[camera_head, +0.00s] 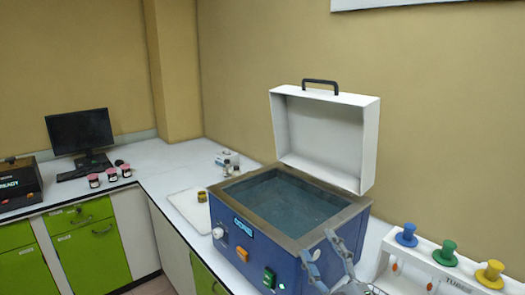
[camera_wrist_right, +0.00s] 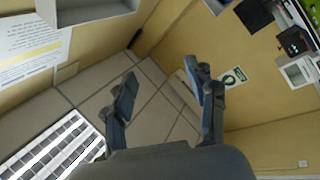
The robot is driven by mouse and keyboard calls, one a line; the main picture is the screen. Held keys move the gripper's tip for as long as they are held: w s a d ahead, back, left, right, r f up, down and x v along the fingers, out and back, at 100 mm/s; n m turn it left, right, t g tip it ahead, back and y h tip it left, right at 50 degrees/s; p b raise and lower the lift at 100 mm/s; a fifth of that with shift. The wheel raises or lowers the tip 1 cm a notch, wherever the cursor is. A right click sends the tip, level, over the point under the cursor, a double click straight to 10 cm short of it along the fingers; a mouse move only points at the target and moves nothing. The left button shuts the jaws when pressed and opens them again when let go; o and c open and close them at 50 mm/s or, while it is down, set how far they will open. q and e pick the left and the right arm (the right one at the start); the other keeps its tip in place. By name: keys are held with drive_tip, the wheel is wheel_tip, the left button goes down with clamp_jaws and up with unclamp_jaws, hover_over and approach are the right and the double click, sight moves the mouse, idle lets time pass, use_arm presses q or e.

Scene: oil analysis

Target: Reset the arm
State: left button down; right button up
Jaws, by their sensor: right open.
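My right gripper (camera_head: 317,246) is at the bottom of the head view, in front of the right end of the blue bath. Its two grey-blue fingers are spread and point upward. In the right wrist view the gripper (camera_wrist_right: 165,88) is open, with only floor tiles and wall between its fingers; it holds nothing. My left gripper is in neither view.
The blue heating bath (camera_head: 258,248) stands on the white counter with its lid (camera_head: 325,135) raised. A white rack (camera_head: 445,270) with coloured spools is to the right. Small jars (camera_head: 110,174) and a monitor (camera_head: 80,133) stand at the left.

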drive_tip(key=s+d+f+m+g+h, duration=0.3)
drive_tip(key=d+f+m+h, duration=0.35)
drive_tip(key=f, duration=0.35)
drive_tip(key=s+d+f+m+g, duration=0.1)
drive_tip(key=s+f+g, duration=0.2)
drive_tip(key=s+f, duration=0.1)
drive_tip(key=s+d+f+m+g+h, duration=0.1)
drive_tip(key=s+f+m+g, duration=0.1)
drive_tip(key=s+f, duration=0.3)
drive_tip(key=s+d+f+m+g, duration=0.1)
drive_tip(key=s+f+m+g, duration=0.1)
drive_tip(key=s+f+g, duration=0.2)
drive_tip(key=shift+s+f+m+h, duration=0.15)
drive_tip(key=shift+s+f, duration=0.1)
drive_tip(key=shift+f, duration=0.5)
drive_tip(key=shift+s+f+m+h, duration=0.1)
drive_tip(key=shift+s+f, duration=0.15)
drive_tip(key=shift+f, duration=0.45)
drive_tip(key=s+f+m+g, duration=0.1)
drive_tip(key=s+f+g, duration=0.3)
drive_tip(key=s, duration=0.6)
wheel_tip(320, 180, down, 28)
drive_tip(key=s+g+b, duration=0.1)
drive_tip(key=s+g, duration=0.1)
drive_tip(key=s+d+f+g, duration=0.1)
drive_tip(key=s+d+f, duration=0.1)
drive_tip(key=s+f, duration=1.4)
drive_tip(key=shift+s+d+f+b, duration=0.15)
drive_tip(key=shift+s+b, duration=0.25)
drive_tip(key=shift+b, duration=0.05)
